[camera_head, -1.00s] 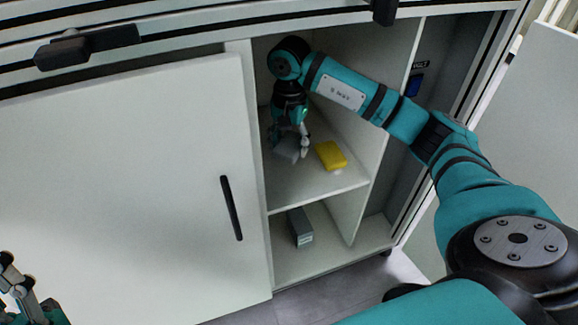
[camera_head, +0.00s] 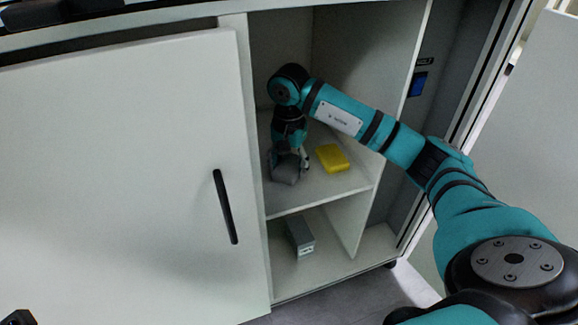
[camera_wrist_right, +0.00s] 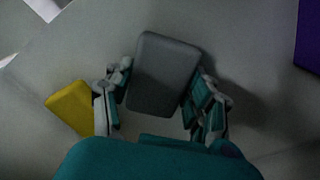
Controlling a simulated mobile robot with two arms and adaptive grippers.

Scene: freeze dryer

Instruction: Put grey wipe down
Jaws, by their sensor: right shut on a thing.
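The grey wipe (camera_head: 285,169) is a grey block with rounded corners, at the upper shelf (camera_head: 315,193) of the open cabinet. My right gripper (camera_head: 290,158) reaches down over the shelf and is shut on it. In the right wrist view the grey wipe (camera_wrist_right: 163,75) sits between the two fingers of the right gripper (camera_wrist_right: 160,95). I cannot tell whether the wipe touches the shelf. My left gripper (camera_head: 18,318) shows only as a small dark part at the bottom left corner; its fingers are out of sight.
A yellow block (camera_head: 332,158) lies on the same shelf, right of the grey wipe; it also shows in the wrist view (camera_wrist_right: 72,107). A grey box (camera_head: 300,237) stands on the lower shelf. A closed white door (camera_head: 120,180) with a black handle bounds the opening at left.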

